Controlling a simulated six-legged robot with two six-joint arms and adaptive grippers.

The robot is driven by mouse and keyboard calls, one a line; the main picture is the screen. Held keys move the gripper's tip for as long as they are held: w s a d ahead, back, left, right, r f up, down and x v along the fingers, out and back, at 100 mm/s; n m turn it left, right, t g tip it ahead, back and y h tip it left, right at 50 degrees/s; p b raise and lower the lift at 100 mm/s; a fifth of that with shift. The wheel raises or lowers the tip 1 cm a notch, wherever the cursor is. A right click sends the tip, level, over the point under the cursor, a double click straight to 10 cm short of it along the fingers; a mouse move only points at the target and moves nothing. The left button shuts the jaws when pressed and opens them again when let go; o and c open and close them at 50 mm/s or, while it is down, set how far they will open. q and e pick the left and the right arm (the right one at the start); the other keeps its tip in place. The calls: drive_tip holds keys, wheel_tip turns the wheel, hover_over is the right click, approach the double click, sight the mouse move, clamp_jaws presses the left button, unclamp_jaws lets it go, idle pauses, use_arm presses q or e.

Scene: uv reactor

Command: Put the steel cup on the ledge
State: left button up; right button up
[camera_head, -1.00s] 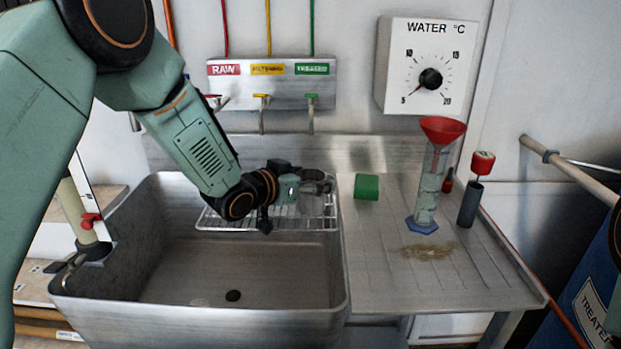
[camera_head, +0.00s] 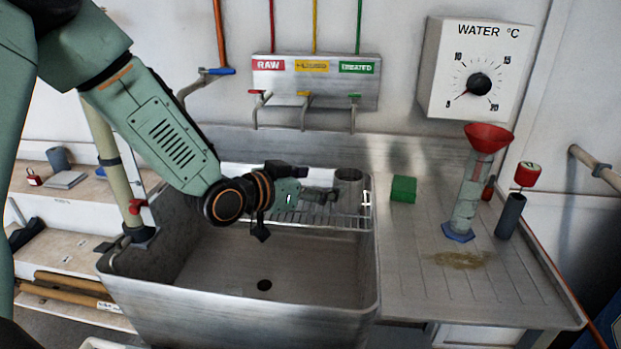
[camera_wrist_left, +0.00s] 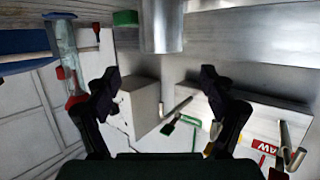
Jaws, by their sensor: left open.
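The steel cup (camera_head: 349,183) stands upright at the right end of the wire rack (camera_head: 290,216) over the back of the sink. Its lower part is partly hidden. My left gripper (camera_head: 335,194) is open, just left of the cup, with its fingers pointing at it. In the left wrist view, the cup (camera_wrist_left: 162,28) is ahead of the open fingers (camera_wrist_left: 160,82), centred between them, and nothing is held. A steel ledge (camera_head: 235,143) runs along the wall behind the sink; I cannot tell if it is the one named. My right gripper is not in view.
A green block (camera_head: 403,189) lies right of the cup on the drainboard (camera_head: 410,285). A glass cylinder with red funnel (camera_head: 487,138) and a dark tube (camera_head: 510,216) stand further right. Taps (camera_head: 304,108) hang above the back of the sink. The drainboard's front is clear.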

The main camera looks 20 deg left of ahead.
use_arm(q)
drive_tip(key=shift+v, duration=1)
